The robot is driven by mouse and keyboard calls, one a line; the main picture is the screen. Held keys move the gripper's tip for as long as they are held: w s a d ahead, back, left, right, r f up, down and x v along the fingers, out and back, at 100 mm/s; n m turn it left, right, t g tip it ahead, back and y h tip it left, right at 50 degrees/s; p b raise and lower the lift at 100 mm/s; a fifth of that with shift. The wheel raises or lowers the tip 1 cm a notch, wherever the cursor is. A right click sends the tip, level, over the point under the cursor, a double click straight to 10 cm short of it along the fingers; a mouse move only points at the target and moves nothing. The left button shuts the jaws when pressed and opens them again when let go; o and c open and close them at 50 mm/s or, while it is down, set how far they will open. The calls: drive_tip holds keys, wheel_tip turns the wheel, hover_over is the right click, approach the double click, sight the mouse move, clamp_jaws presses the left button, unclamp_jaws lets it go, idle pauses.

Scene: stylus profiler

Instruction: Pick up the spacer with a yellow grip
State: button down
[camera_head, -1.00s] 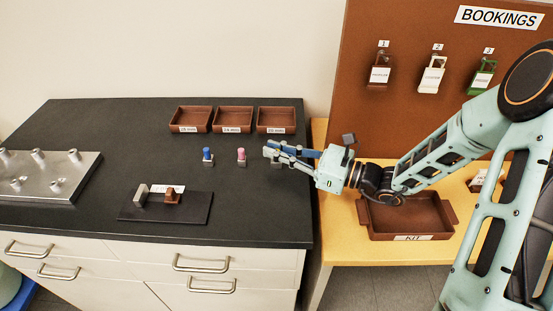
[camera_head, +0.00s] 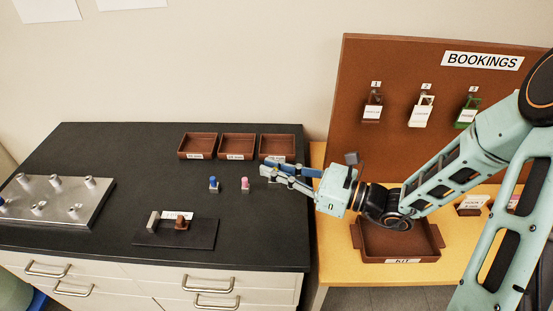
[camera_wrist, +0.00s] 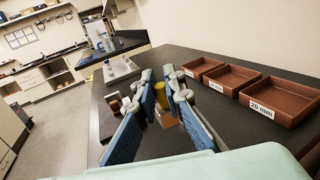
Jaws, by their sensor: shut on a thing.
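The spacer with a yellow grip (camera_wrist: 161,94) stands between my fingers in the wrist view. My gripper (camera_wrist: 163,92) is shut on its yellow part, and a paler block shows just below it. In the head view my gripper (camera_head: 268,172) is over the right side of the black bench, and its fingers mostly hide this spacer. A spacer with a blue grip (camera_head: 213,183) and one with a pink grip (camera_head: 245,183) stand upright to the left of my fingers, apart from them. Whether the held spacer touches the bench is unclear.
Brown trays (camera_head: 238,155) stand in a row behind the spacers, close to my fingers. A dark mat (camera_head: 201,236) with small blocks lies in front, and a metal plate with posts (camera_head: 55,212) at left. A KIT tray (camera_head: 372,256) is on the yellow table.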

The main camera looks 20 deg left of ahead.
drive_tip(key=s+d+r+p, duration=0.1)
drive_tip(key=s+r+p, duration=0.3)
drive_tip(key=s+p, duration=0.3)
drive_tip(key=shift+s+p, duration=0.3)
drive_tip(key=shift+s, duration=0.55)
